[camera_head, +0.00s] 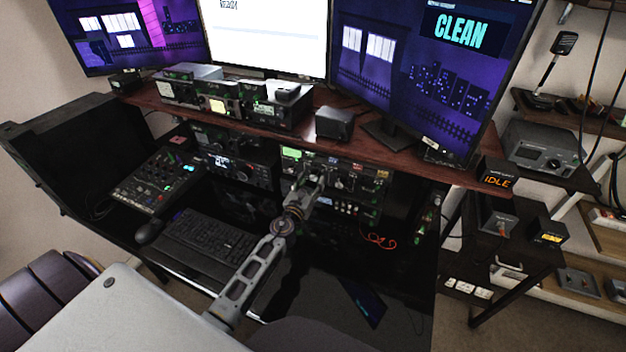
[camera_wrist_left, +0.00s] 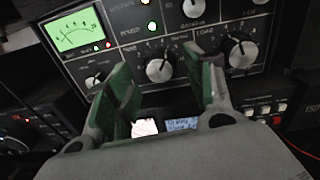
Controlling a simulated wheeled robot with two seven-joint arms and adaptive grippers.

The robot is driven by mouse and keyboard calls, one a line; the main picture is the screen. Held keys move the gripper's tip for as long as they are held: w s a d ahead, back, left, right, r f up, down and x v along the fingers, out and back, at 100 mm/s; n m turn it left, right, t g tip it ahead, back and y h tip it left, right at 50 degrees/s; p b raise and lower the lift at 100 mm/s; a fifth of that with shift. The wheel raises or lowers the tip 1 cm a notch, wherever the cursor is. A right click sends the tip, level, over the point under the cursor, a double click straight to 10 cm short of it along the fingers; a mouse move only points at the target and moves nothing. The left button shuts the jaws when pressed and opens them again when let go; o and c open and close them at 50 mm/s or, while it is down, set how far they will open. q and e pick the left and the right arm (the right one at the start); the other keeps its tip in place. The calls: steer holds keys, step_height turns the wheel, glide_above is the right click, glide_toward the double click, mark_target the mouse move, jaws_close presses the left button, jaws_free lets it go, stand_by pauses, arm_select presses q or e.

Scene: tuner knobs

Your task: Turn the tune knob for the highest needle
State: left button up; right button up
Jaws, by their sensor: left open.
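The radio unit with a green-lit meter (camera_head: 291,154) sits under the desk shelf in the head view. The meter (camera_wrist_left: 76,29) also shows at upper left in the wrist view; its needle is too small to read surely. Contact cannot be told. It also shows in the head view (camera_head: 311,178).
A smaller knob (camera_wrist_left: 94,80) lies left of the fingers. Buttons (camera_wrist_left: 262,108) line the panel below. The shelf edge (camera_head: 400,173) overhangs the radios. A mixer (camera_head: 157,182) and keyboard (camera_head: 207,238) occupy the desk at left. A monitor reading CLEAN (camera_head: 459,32) stands above.

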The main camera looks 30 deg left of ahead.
arm_select(q)
steer(key=shift+w+a, duration=0.1)
steer(key=shift+w, duration=1.05)
steer(key=c, duration=1)
